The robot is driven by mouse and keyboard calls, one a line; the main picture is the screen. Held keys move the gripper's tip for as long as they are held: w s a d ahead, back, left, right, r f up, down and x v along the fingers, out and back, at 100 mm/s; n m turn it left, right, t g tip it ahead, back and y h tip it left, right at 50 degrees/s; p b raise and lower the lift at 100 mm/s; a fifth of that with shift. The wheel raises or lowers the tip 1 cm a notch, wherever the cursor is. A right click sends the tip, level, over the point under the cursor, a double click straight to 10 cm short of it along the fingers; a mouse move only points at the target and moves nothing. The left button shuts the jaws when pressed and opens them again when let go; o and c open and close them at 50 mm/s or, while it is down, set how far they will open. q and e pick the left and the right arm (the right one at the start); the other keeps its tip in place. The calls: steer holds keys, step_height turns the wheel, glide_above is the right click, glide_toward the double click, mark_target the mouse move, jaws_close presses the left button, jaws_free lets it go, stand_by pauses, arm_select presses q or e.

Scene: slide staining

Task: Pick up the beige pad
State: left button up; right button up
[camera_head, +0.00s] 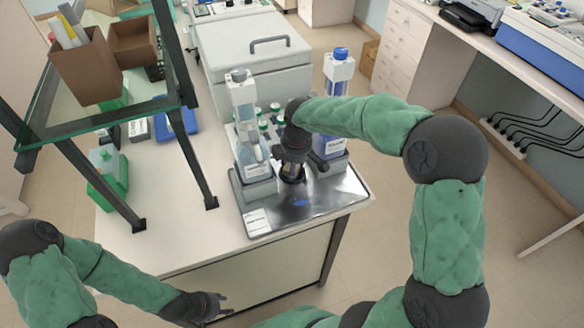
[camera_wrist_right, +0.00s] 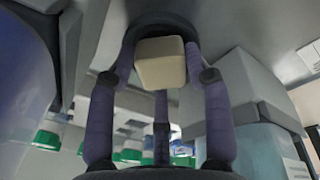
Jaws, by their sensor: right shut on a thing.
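The beige pad (camera_wrist_right: 160,62) is a small, pale, rounded block. In the right wrist view it sits between the fingers of my right gripper (camera_wrist_right: 160,120), which is shut on it. In the head view my right gripper (camera_head: 292,172) points down over the metal tray (camera_head: 325,203), between two bottles, and largely hides the pad. My left gripper (camera_head: 222,304) is low in front of the bench, away from the tray, with its fingertips apart and nothing between them.
A clear bottle (camera_head: 243,105) stands left of my right gripper and a blue-capped bottle (camera_head: 338,75) right of it. Several green-capped jars (camera_head: 263,122) stand behind. A glass shelf (camera_head: 105,122) on dark posts overhangs the bench's left side. A white box (camera_head: 255,60) stands at the back.

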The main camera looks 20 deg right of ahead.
step_height(320, 180, up, 10)
steer(key=p, duration=0.3)
stand_by(0.4)
